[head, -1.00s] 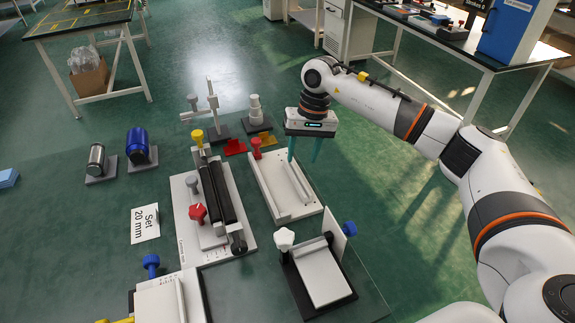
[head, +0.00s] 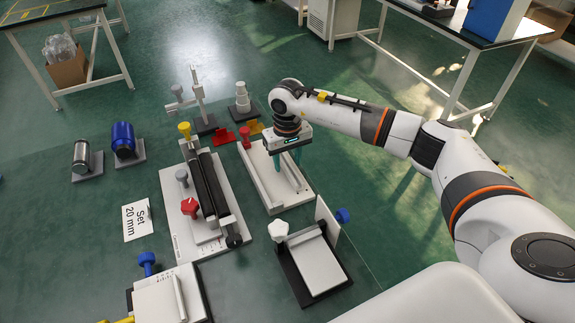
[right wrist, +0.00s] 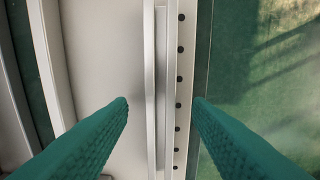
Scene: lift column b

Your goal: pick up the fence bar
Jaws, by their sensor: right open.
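The fence bar appears to be the long pale bar (right wrist: 160,90) lying along the white plate (right wrist: 100,60) in the right wrist view. In the head view the bar (head: 293,176) runs along the right part of the white plate (head: 272,200), partly hidden by my right gripper. My right gripper (head: 288,163) is open and points down over the bar. In the right wrist view its teal fingertips (right wrist: 160,103) are apart, one on each side of the bar. I cannot tell how far the tips are above the plate. My left gripper is not in view.
A red knob (head: 245,138) stands at the plate's far end. A black-railed fixture (head: 207,195) stands left. A white block with a white knob (head: 318,266) sits nearer. Green floor is free on the right.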

